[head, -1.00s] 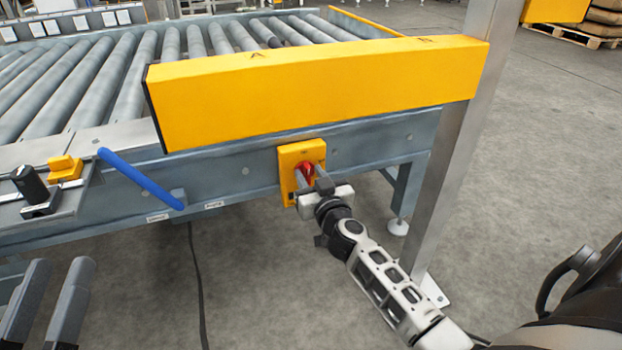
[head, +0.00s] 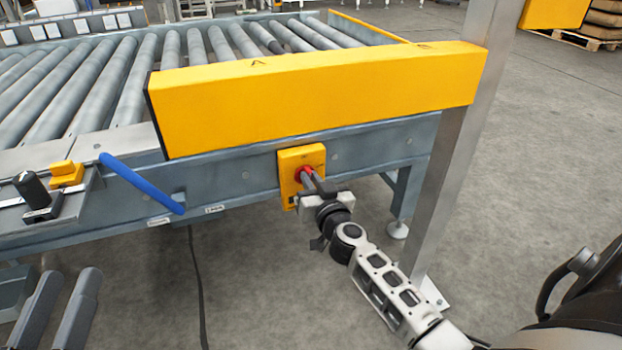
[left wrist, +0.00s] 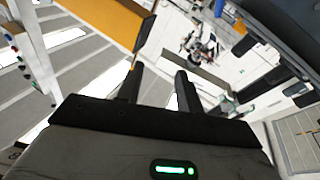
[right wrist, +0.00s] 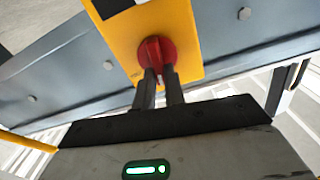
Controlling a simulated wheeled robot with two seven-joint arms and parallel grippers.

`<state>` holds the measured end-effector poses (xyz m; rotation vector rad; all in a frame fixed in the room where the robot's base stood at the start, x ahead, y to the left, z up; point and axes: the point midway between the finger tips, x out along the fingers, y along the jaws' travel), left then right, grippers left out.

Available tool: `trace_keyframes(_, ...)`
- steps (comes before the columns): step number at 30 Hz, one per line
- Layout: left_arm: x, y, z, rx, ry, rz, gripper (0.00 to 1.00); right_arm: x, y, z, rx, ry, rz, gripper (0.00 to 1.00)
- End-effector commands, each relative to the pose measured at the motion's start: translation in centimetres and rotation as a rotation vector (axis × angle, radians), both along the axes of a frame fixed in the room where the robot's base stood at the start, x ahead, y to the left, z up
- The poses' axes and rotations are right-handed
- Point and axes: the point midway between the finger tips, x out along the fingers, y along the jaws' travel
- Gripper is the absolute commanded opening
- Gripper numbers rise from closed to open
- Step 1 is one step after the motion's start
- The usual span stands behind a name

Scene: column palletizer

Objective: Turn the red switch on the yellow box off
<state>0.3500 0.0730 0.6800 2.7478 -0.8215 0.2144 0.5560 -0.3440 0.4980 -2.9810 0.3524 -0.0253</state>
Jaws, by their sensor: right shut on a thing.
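The yellow box (head: 289,160) is fixed to the side of the grey conveyor frame, with the round red switch (head: 303,174) on its front. In the right wrist view the red switch (right wrist: 157,54) sits between the fingertips of my right gripper (right wrist: 160,80), on the yellow box (right wrist: 180,22). My right gripper (head: 308,181) is shut on the red switch, its fingers partly hiding it in the head view. My left gripper (head: 52,305) is at the lower left, away from the box. Its fingers are apart and empty, as the left wrist view (left wrist: 158,85) also shows.
A long yellow guard beam (head: 315,95) runs above the box to a metal post (head: 450,170). A blue handle (head: 140,183) sticks out left of the box. Rollers (head: 180,60) lie behind. A black cable (head: 195,270) hangs below the frame.

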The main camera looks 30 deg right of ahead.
Motion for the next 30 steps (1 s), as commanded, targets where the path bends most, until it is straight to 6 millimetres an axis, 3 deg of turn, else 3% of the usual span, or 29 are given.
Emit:
trace_keyframes(15, -1.1, -0.4, -2.8, -0.066, 0.24, -0.026, 0.36, -0.2, -0.6, -0.2, 0.455, -0.108, -0.002, 0.0)
trace_keyframes(30, -1.0, -0.2, -3.1, -0.06, 0.232, -0.016, 0.36, -0.3, -0.9, -0.9, 0.919, -0.218, -0.001, 0.0)
